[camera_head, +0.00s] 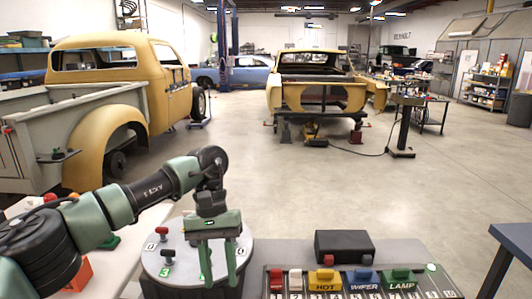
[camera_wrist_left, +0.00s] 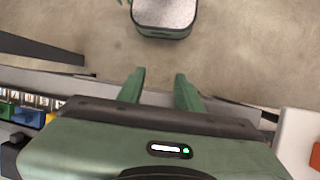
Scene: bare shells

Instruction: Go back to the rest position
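My left gripper (camera_head: 217,275) comes in from the left in the head view and points down, with its two green fingers apart. It hangs in front of a round grey dial plate (camera_head: 184,268) marked with numbers. I cannot tell whether the fingers touch the plate. In the left wrist view the fingers of the left gripper (camera_wrist_left: 159,75) are spread, with nothing between them. My right gripper is in neither view.
A switch panel (camera_head: 283,283) with coloured blocks, labelled HOT, WIPER and LAMP, lies right of the left gripper. A black box (camera_head: 344,246) sits behind it. A red-knobbed lever (camera_head: 162,233) stands on the dial plate. Open floor (camera_head: 330,195) lies beyond the table.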

